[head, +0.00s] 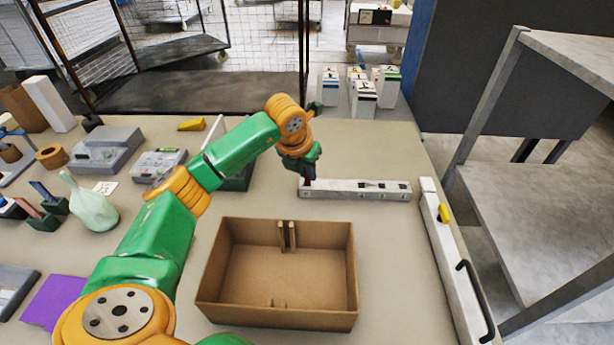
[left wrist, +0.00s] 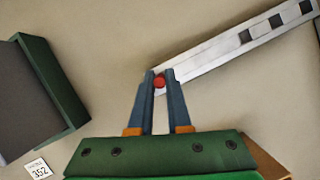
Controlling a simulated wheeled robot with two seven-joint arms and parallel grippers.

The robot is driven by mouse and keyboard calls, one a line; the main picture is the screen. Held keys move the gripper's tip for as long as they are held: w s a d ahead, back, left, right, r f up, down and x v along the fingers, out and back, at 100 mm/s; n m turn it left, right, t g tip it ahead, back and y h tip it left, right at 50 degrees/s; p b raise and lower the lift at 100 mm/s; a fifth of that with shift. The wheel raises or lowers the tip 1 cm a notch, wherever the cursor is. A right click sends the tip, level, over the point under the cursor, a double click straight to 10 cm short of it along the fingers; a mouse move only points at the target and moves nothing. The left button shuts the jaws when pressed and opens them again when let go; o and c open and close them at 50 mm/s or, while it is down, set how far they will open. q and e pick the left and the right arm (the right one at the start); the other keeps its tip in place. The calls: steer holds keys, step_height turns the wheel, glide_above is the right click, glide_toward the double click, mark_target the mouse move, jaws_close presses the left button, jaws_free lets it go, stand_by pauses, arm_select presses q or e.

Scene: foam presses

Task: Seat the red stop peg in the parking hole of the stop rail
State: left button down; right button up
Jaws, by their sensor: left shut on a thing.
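The stop rail (head: 350,191) is a pale bar lying on the table beyond the cardboard box, with dark slots and small holes along it. It also shows in the left wrist view (left wrist: 215,59), running from the fingertips to the upper right. My left gripper (head: 307,181) is over the rail's left end, pointing down. In the left wrist view its blue-grey fingers are shut on the red stop peg (left wrist: 159,81), whose round red top shows between the fingertips. The peg's lower part is hidden, so I cannot tell whether it is in a hole. My right gripper is not in view.
An open cardboard box (head: 275,317) stands in front of the rail. A white bar with a black handle (head: 475,301) runs along the table's right edge. A dark green bin (left wrist: 69,85) is left of the gripper. Bare table lies between box and rail.

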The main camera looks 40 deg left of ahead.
arm_select(q)
steer(key=shift+f, duration=0.15)
steer(key=c, duration=0.9)
jaws_free()
steer(key=shift+o, duration=0.2)
steer(key=shift+r, duration=0.2)
steer(key=shift+s+r, duration=0.1)
steer(key=shift+r, duration=0.2)
steer(key=v, duration=1.1)
steer(key=shift+r+b, duration=0.2)
steer(key=shift+b, duration=0.25)
steer(key=shift+s+f, duration=0.1)
